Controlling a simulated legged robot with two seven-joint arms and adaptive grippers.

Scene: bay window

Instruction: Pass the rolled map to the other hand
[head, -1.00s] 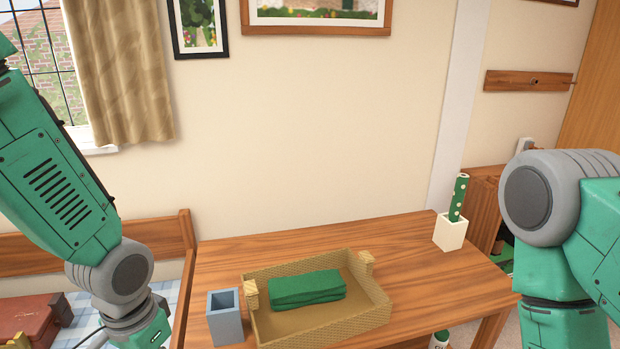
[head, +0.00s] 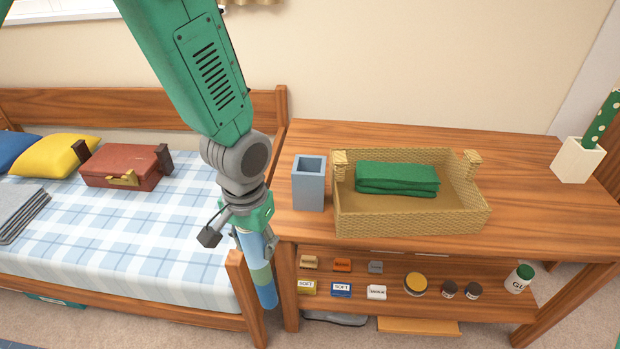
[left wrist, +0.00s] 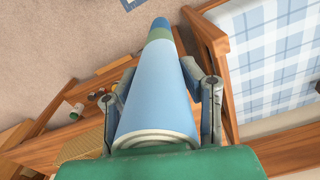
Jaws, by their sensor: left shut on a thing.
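The rolled map (head: 262,283) is a blue tube with a green band near its lower end. My left gripper (head: 257,243) is shut on it and holds it pointing down, in front of the gap between the bed and the table. In the left wrist view the map (left wrist: 155,92) runs away from the camera between the two fingers of the left gripper (left wrist: 160,95), with its rolled end near the palm. My right gripper is out of view.
On the table (head: 520,150) stand a blue-grey square cup (head: 309,190), a wicker tray (head: 410,222) with folded green cloth (head: 397,178), and a white holder (head: 577,160) with a dotted green roll (head: 604,118). The shelf below (head: 385,303) holds small boxes and jars. The bed (head: 130,240) is at left.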

